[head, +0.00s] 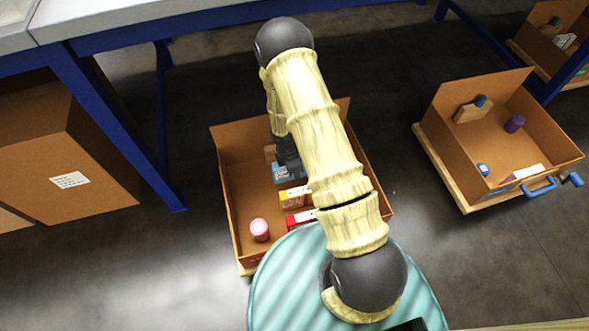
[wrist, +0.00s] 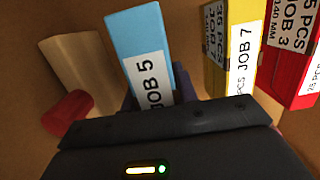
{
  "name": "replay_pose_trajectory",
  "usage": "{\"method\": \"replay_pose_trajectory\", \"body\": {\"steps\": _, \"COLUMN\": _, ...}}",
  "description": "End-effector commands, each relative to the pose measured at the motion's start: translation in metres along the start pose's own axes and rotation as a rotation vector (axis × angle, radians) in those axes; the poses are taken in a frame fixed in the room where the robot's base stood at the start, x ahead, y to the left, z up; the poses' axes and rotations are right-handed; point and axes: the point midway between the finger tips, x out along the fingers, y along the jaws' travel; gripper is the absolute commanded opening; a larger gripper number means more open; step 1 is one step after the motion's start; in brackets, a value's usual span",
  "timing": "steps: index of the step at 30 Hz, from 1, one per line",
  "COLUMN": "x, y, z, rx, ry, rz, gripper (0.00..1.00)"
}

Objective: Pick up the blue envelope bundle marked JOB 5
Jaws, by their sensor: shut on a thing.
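The blue envelope bundle (wrist: 138,40) carries a white label reading JOB 5 and stands in front of my gripper in the wrist view. My gripper (wrist: 155,100) is shut on it; the fingers are mostly hidden by the gripper body and the bundle. In the head view the blue bundle (head: 288,174) shows inside the open cardboard box (head: 236,200), just below my gripper (head: 288,160). I cannot tell whether the bundle touches the box floor.
Right of the bundle stand a yellow bundle marked JOB 7 (wrist: 229,45) and a red one marked JOB 3 (wrist: 288,65). A red cylinder (wrist: 66,113) and a tan block (wrist: 80,68) are at left. A blue-legged table (head: 115,115) is at left.

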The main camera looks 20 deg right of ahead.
Motion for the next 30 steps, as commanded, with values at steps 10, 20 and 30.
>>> {"method": "replay_pose_trajectory", "body": {"steps": 10, "x": -0.057, "y": 0.000, "z": 0.009, "rx": 0.001, "ry": 0.000, "rz": 0.000, "gripper": 0.03}}
{"method": "replay_pose_trajectory", "body": {"steps": 20, "x": -0.059, "y": 0.000, "z": 0.009, "rx": 0.001, "ry": 0.000, "rz": 0.000, "gripper": 0.03}}
{"method": "replay_pose_trajectory", "body": {"steps": 30, "x": -0.059, "y": 0.000, "z": 0.009, "rx": 0.001, "ry": 0.000, "rz": 0.000, "gripper": 0.03}}
